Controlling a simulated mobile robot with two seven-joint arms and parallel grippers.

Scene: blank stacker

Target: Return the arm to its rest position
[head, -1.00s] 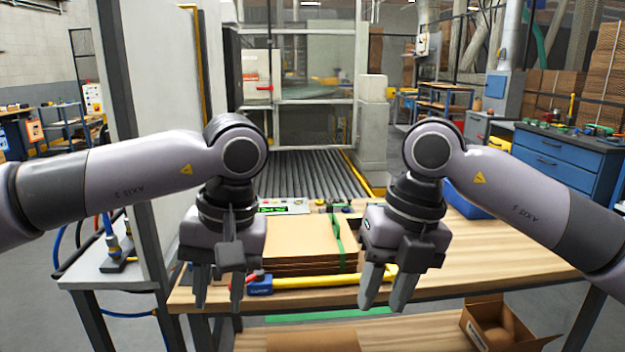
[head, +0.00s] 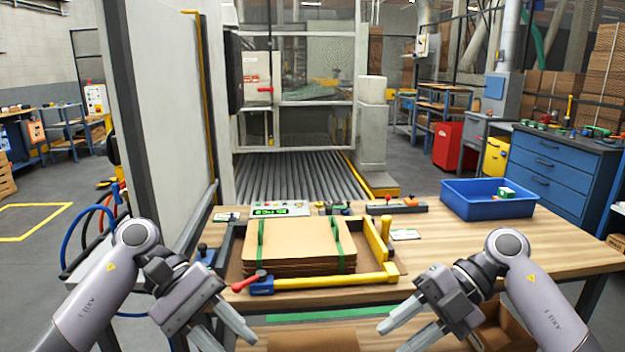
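My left gripper (head: 222,334) is low at the front left, below the table's front edge, with its fingers apart and nothing between them. My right gripper (head: 395,335) is low at the front right, its fingers pointing inward to the left. They are spread apart and empty. Both arms are folded down at the bottom of the head view, clear of the tabletop. A strapped stack of cardboard blanks (head: 298,244) lies in a tray-like fixture (head: 226,262) on the table, apart from both grippers.
The wooden table (head: 470,244) has free room at right. A blue bin (head: 490,207) holding small items stands at its back right. A yellow bar (head: 340,279) and red-knobbed clamp (head: 250,281) edge the fixture's front. A roller conveyor (head: 290,177) lies behind; a cardboard box (head: 505,325) sits below.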

